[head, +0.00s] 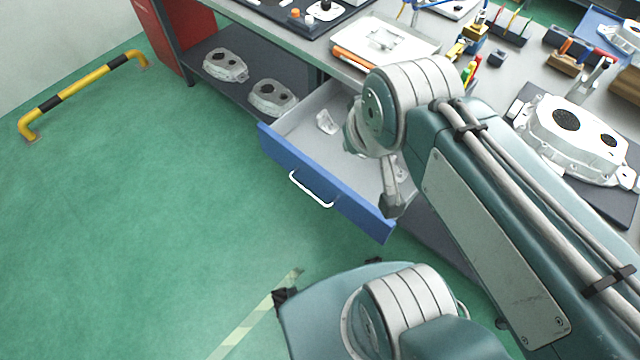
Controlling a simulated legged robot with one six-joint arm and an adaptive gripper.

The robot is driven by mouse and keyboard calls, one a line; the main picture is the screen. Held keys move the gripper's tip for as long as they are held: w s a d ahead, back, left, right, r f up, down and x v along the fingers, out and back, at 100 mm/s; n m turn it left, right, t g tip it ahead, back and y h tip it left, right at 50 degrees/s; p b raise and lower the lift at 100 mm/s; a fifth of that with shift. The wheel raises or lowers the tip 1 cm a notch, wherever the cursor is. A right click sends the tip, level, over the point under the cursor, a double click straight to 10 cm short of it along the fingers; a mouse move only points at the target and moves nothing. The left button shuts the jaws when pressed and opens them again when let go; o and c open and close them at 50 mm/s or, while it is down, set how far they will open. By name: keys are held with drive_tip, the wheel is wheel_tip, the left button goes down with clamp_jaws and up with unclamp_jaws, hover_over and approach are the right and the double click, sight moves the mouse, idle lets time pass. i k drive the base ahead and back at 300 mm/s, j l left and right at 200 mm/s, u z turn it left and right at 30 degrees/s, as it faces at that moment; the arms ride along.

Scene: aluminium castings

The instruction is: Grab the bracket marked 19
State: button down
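A small pale metal casting, perhaps a bracket (326,122), lies in the open drawer (300,132) toward its left side. No number can be read on either one, so I cannot tell which is marked 19. My gripper (393,206) points down over the drawer's front right part, close to the blue front panel. Its fingers are small and seen edge-on, so their opening is unclear. My wrist and forearm hide the drawer's back right area.
Large castings sit on the lower shelf (190,82) left of the drawer. The bench top (335,28) holds a white tray (388,60), tools and a big housing (575,138) on a dark mat. A yellow-black floor rail (85,88) stands at left. Green floor before the drawer is clear.

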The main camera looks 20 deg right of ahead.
sight(401, 175)
drive_tip(key=l+z, duration=0.25)
drive_tip(key=i+l+z, duration=0.1)
drive_tip(key=l+z, duration=0.15)
drive_tip(key=j+z, duration=0.3)
drive_tip(key=i, duration=0.05)
